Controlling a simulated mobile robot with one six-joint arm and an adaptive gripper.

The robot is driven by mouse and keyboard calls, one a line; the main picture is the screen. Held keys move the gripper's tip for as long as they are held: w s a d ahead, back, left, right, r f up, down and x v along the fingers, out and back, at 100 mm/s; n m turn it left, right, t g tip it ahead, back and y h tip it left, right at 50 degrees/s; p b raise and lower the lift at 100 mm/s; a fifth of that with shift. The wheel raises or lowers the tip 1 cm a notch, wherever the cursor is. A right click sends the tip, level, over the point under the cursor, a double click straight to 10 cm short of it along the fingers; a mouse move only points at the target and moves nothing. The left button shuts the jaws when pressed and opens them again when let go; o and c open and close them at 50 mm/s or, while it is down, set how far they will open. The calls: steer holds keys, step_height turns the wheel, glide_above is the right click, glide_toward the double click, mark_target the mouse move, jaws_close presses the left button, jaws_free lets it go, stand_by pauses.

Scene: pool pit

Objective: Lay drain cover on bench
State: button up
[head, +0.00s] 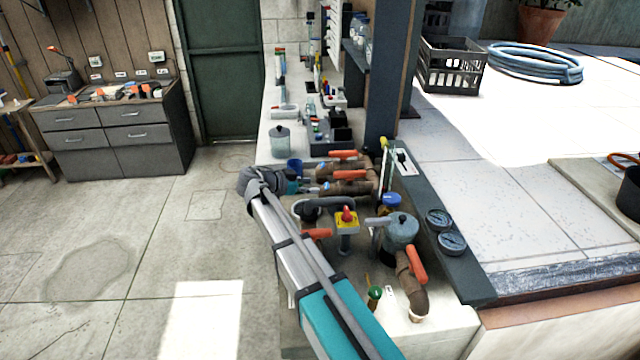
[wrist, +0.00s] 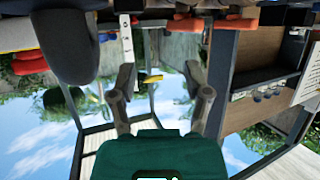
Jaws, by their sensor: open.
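I cannot make out the drain cover for certain in either view. A long pale bench (head: 443,337) runs away from me through the middle of the head view, crowded with pipes, valves and tools. My gripper (head: 310,188) is over this bench near the brown pipes, partly hidden behind my arm. In the wrist view my gripper (wrist: 159,72) has its two fingers spread apart, with nothing held between them. The wrist picture appears upside down, with sky at the bottom.
Orange-handled valves (head: 416,264), a red-knobbed yellow switch (head: 347,219) and gauges (head: 452,243) crowd the near bench. A dark post (head: 382,75) rises beside it. A grey cabinet (head: 115,135) stands far left. The floor (head: 150,235) on the left is clear.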

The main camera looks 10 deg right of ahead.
stand_by(0.6)
steer(key=s+d+r+n+y+p, duration=0.2)
steer(key=s+d+n+y+p, duration=0.2)
steer(key=d+p, duration=0.25)
steer(key=s+d+r+n+y+p, duration=0.1)
steer(key=s+d+n+y+p, duration=0.3)
steer(key=d, duration=0.4)
steer(key=s+a+n+g+y+p, duration=0.2)
steer(key=s+n+g+y+p, duration=0.1)
steer(key=s, duration=1.4)
steer(key=n+g+y, duration=0.1)
steer(key=n+g, duration=0.1)
steer(key=shift+a+f+n+y, duration=0.3)
steer(key=shift+f, duration=0.05)
